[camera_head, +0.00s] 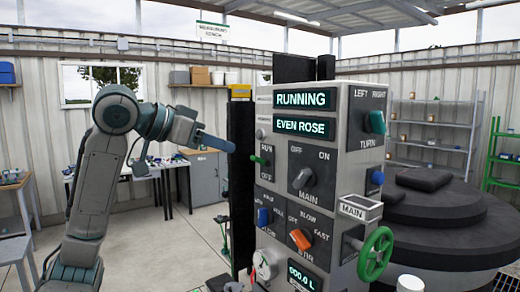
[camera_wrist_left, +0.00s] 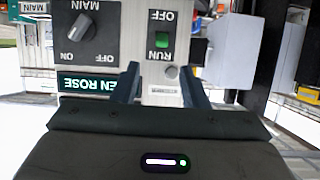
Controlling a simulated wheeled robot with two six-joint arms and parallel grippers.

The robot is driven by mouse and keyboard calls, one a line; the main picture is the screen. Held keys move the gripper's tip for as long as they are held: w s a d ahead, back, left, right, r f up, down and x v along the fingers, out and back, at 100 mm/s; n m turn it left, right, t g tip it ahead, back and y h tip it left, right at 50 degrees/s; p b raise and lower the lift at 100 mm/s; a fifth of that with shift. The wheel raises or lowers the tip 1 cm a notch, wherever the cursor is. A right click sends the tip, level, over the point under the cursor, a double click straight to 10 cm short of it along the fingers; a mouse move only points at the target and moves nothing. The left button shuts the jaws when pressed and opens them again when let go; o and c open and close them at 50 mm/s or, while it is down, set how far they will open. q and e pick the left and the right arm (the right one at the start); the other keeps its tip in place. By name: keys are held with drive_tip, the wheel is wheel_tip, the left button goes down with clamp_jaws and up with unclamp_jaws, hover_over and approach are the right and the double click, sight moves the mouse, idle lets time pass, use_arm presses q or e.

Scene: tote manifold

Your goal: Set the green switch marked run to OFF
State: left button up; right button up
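The green switch (camera_head: 261,160) is a small lever on the left part of the grey cabinet front, with RUN printed above it and OFF below. In the left wrist view, which is upside down, the green switch (camera_wrist_left: 162,40) shows between its RUN and OFF labels. I cannot tell which way its lever tilts. My left gripper (camera_head: 231,147) is in front of the cabinet, close to the switch and slightly above it. In the wrist view the left gripper (camera_wrist_left: 160,84) has its fingers apart, with nothing between them.
The displays read RUNNING (camera_head: 303,99) and EVEN ROSE (camera_head: 303,126). The MAIN knob (camera_head: 305,179) is right of the switch; a blue switch (camera_head: 263,217) and an orange knob (camera_head: 300,239) are lower. A green handwheel (camera_head: 374,254) juts from the right side. Open floor lies left.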

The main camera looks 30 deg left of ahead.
sight(252, 156)
use_arm(q)
drive_tip(key=p+x, duration=0.4)
drive_tip(key=x, duration=0.5)
drive_tip(key=shift+w, duration=0.3)
drive_tip(key=shift+w+d+f+p, duration=0.2)
drive_tip(key=shift+w+f+p, duration=0.1)
drive_tip(key=shift+w+f, duration=0.05)
use_arm(e)
drive_tip(key=r, duration=0.5)
drive_tip(key=shift+s+a, duration=0.1)
drive_tip(key=shift+a, duration=0.15)
use_arm(q)
clamp_jaws()
use_arm(e)
drive_tip(key=shift+a+f, duration=0.1)
drive_tip(key=shift+f, duration=0.05)
